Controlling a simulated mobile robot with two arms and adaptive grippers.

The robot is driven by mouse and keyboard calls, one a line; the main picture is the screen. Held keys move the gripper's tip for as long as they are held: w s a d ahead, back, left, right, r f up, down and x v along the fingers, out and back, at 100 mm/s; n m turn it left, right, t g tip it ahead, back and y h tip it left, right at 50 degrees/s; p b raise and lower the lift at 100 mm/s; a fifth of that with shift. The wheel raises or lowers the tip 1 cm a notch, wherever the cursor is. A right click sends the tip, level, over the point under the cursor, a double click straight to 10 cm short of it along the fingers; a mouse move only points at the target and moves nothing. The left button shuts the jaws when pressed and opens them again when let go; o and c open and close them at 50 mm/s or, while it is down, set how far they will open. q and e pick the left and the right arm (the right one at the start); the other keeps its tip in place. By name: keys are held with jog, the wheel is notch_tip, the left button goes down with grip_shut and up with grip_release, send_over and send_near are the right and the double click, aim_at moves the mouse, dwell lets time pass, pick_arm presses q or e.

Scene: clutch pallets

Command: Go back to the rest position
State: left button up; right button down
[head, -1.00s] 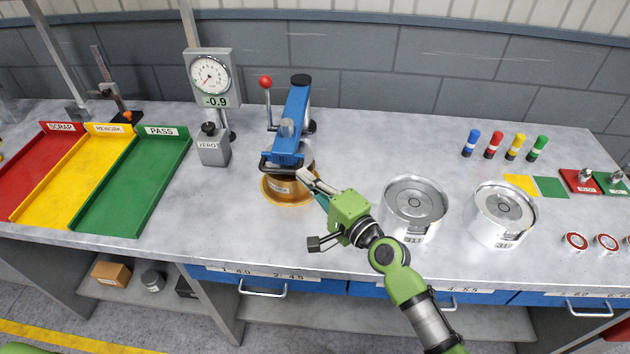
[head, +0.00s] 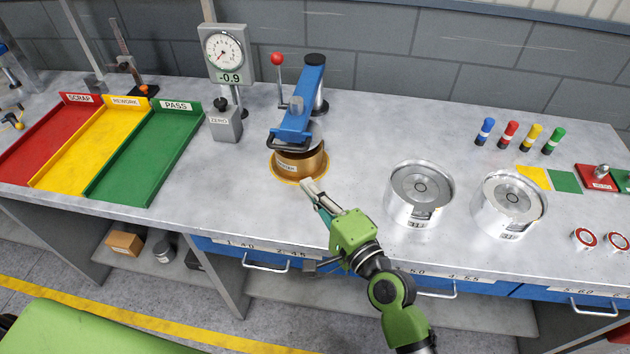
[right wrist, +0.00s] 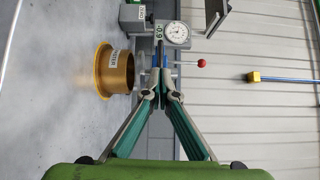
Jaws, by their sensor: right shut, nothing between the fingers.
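My right gripper (head: 309,187) reaches in from the lower right, over the bench's front part. Its fingers are shut and empty; in the right wrist view the fingertips (right wrist: 161,72) meet. The fingertips are just in front of a brass flanged cup (head: 307,163) with a label, which stands under a blue lever press (head: 298,110). In the head view they look close to the cup's lower rim; whether they touch it is hard to tell. In the right wrist view the cup (right wrist: 118,72) stands left of the fingers, with a gap. My left gripper is not in view.
A dial gauge (head: 225,52) stands behind the cup. Red, yellow and green trays (head: 150,150) lie at left. Two silver round fixtures (head: 418,207) stand right of my gripper. Colored markers (head: 509,132) stand farther right. Blue drawers (head: 235,248) line the bench front.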

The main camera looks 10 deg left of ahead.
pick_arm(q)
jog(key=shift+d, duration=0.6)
